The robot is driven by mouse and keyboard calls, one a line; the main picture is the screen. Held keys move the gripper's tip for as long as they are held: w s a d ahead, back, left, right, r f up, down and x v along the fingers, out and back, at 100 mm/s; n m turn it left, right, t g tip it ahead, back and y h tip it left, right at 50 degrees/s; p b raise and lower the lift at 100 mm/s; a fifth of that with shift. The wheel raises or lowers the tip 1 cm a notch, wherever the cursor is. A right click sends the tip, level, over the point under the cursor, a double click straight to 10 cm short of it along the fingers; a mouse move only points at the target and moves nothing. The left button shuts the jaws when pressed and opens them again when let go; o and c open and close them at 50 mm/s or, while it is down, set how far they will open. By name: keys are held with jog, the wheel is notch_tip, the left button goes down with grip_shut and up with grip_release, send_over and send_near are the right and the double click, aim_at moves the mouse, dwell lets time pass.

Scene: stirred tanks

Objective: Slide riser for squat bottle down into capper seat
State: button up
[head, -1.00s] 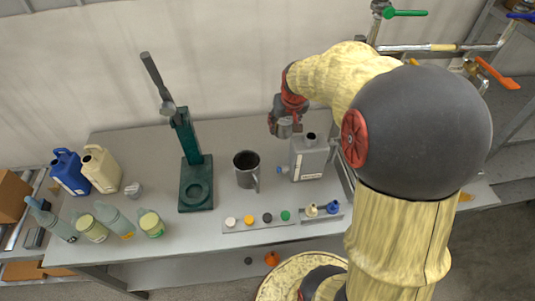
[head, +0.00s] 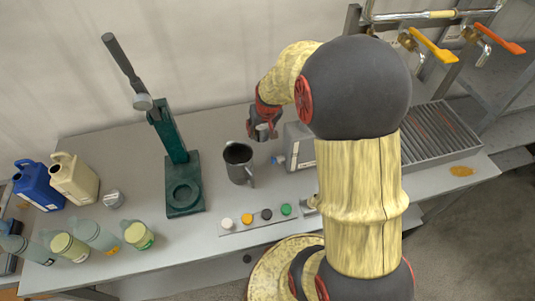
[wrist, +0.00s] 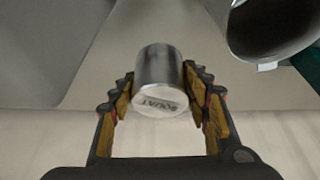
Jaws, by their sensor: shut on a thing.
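The riser for the squat bottle is a short shiny metal cylinder with a white end marked "SQUAT" (wrist: 160,82). My gripper (head: 262,128) is shut on it, with a finger on each side in the wrist view (wrist: 162,95). In the head view the riser (head: 263,132) is held above the back of the bench, behind and slightly right of the metal jug. The green capper (head: 172,140) stands to the left, with its lever raised. Its ring-shaped seat (head: 184,194) at the base is empty and apart from the riser.
The metal jug (head: 238,164) stands between my gripper and the capper. Bottles (head: 95,237), a small metal cylinder (head: 113,198) and jerrycans (head: 74,179) stand left.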

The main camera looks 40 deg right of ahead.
jog(key=shift+f+b, duration=0.95)
jog(key=shift+f, duration=3.45)
jog(key=shift+f, duration=0.1)
jog(key=shift+f, duration=0.15)
jog(key=o, duration=1.1)
jog(key=shift+o, duration=0.2)
